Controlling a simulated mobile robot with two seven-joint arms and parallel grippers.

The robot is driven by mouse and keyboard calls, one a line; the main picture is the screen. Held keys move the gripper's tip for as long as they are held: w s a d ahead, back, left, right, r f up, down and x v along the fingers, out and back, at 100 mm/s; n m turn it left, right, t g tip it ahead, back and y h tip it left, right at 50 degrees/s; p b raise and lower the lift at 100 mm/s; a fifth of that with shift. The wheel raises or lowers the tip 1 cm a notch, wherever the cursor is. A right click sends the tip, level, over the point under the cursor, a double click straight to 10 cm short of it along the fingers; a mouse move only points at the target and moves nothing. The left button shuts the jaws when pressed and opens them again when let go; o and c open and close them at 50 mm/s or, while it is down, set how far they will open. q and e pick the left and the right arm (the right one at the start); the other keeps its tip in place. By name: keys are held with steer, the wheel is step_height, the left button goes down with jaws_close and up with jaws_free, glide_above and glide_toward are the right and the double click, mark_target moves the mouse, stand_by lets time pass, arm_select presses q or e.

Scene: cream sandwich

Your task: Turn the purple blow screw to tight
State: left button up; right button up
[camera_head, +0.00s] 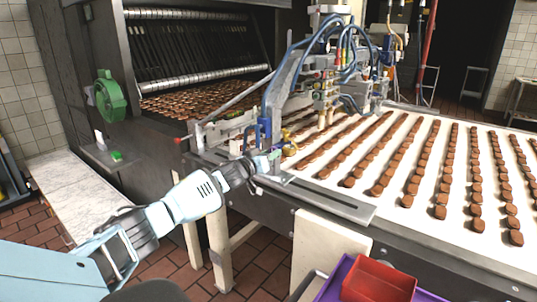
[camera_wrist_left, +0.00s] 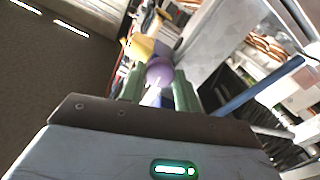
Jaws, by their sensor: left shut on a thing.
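The purple blow screw (camera_wrist_left: 159,71) shows in the left wrist view as a round purple knob between the fingertips. My left gripper (camera_wrist_left: 158,90) is shut on it, with one green finger on each side. In the head view my left arm reaches from the lower left, and my left gripper (camera_head: 271,160) is at the near side of the depositing machine (camera_head: 325,75). The purple screw cannot be made out there. How tight it is cannot be told. My right gripper is not in view.
A yellow knob (camera_wrist_left: 140,46) sits close beyond the purple one. The conveyor (camera_head: 455,210) carries rows of brown biscuits. A metal rail (camera_head: 330,202) edges it near my gripper. A red bin (camera_head: 378,282) stands in a purple tray (camera_head: 336,280) at the bottom.

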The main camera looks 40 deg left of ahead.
arm_select(q)
steer(key=shift+m, duration=9.5)
steer(key=o, duration=1)
steer(key=shift+s, duration=0.1)
